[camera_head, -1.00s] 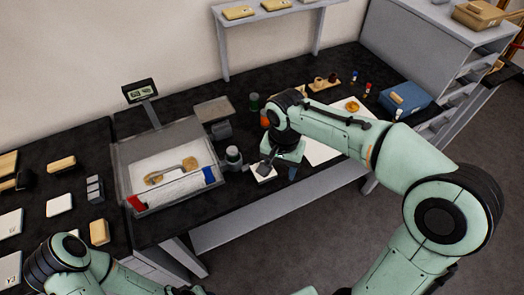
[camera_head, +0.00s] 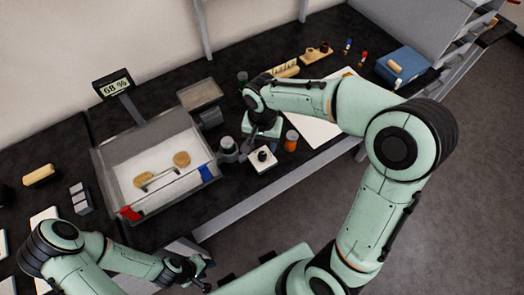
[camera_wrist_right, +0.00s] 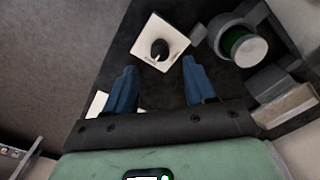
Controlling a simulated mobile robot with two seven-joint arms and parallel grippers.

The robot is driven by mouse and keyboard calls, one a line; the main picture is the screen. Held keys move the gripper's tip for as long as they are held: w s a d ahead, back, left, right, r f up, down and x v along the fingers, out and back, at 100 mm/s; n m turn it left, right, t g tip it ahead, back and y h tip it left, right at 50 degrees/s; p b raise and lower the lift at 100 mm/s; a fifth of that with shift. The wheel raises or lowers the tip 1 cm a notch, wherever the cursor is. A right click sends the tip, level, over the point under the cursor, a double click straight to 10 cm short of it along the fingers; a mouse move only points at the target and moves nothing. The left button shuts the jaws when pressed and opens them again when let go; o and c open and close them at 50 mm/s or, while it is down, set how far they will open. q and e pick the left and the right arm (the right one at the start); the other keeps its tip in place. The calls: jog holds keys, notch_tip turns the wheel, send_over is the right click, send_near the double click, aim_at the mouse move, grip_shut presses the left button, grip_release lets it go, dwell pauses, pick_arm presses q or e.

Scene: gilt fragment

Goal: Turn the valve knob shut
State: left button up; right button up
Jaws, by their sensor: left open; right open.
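The valve knob (camera_head: 262,156) is a small black knob on a square white plate on the dark bench. In the right wrist view the knob (camera_wrist_right: 160,49) sits on its white plate (camera_wrist_right: 146,32), beyond and roughly between my blue fingertips. My right gripper (camera_wrist_right: 160,72) is open and empty, apart from the knob. In the head view my right wrist hangs just left of and behind the plate, and its fingers are hard to make out. My left gripper (camera_head: 196,277) is open at the bottom, in front of the bench, away from the knob.
A jar with a pale lid (camera_wrist_right: 250,49) stands in a grey holder beside the plate. An orange jar (camera_head: 291,141) stands right of the plate. Left is a walled tray (camera_head: 104,180) with gilt pieces; behind it a display (camera_head: 115,87) reads 68 %.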

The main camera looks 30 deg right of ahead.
aim_at(262, 154)
notch_tip(262, 154, down, 6)
jog(key=shift+r, duration=0.15)
grip_shut()
